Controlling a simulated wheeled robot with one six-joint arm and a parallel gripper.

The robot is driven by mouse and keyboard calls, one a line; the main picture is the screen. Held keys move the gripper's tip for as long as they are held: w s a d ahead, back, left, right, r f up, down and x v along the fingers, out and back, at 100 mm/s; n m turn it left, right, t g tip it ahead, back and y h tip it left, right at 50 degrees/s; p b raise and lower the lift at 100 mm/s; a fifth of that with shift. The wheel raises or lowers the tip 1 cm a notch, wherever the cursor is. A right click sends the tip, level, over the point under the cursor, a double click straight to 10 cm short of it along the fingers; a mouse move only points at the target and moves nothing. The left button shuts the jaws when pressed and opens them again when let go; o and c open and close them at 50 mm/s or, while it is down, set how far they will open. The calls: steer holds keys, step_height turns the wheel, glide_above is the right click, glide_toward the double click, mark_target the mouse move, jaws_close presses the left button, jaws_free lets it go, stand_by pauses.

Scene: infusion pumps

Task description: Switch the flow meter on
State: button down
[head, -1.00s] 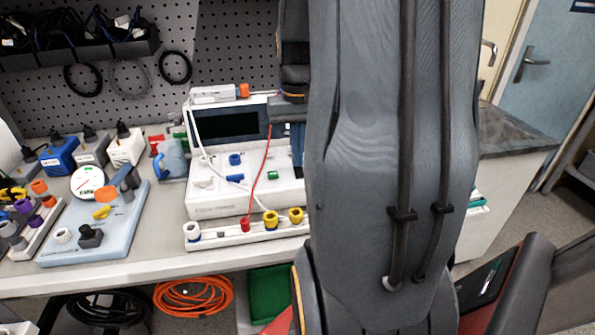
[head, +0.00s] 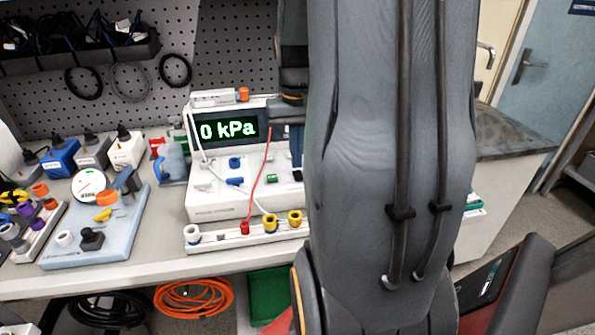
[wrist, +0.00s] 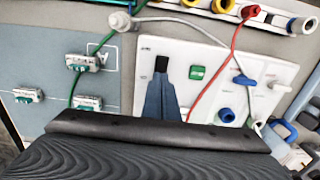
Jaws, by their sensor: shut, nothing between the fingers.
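The meter is a white box with a sloping front panel (head: 215,203) on the bench in the head view. Its screen (head: 228,130) is lit and reads "0 kPa" in green. The panel also shows in the wrist view (wrist: 225,55), with a green part (wrist: 197,72) and blue and white knobs. My gripper (wrist: 161,72) is shut and empty, its dark tips over the panel beside the green part. Whether the tips touch the panel, and what lies under them, I cannot tell. In the head view my arm hides the meter's right end.
A strip of coloured sockets (head: 208,240) lies along the meter's front. A red lead and a white tube (head: 197,145) run over the panel. A light-blue board with a round dial (head: 89,184) stands to the left. A grey panel with green connectors (wrist: 83,63) shows in the wrist view.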

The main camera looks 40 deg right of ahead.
mark_target(294, 173)
step_height(294, 173, up, 6)
steer(key=p, duration=0.5)
steer(key=shift+f, duration=0.1)
stand_by(0.4)
steer(key=s+a+f+n+b, duration=0.1)
steer(key=a+f+n, duration=0.2)
steer(key=a, duration=0.9)
steer(key=s+a+f+n+t+b, duration=0.1)
steer(key=a+f+n, duration=0.2)
steer(key=a, duration=0.9)
steer(key=shift+s+a+f, duration=0.25)
steer(key=shift+s+f, duration=0.05)
steer(key=shift+f, duration=0.2)
steer(key=shift+d, duration=0.15)
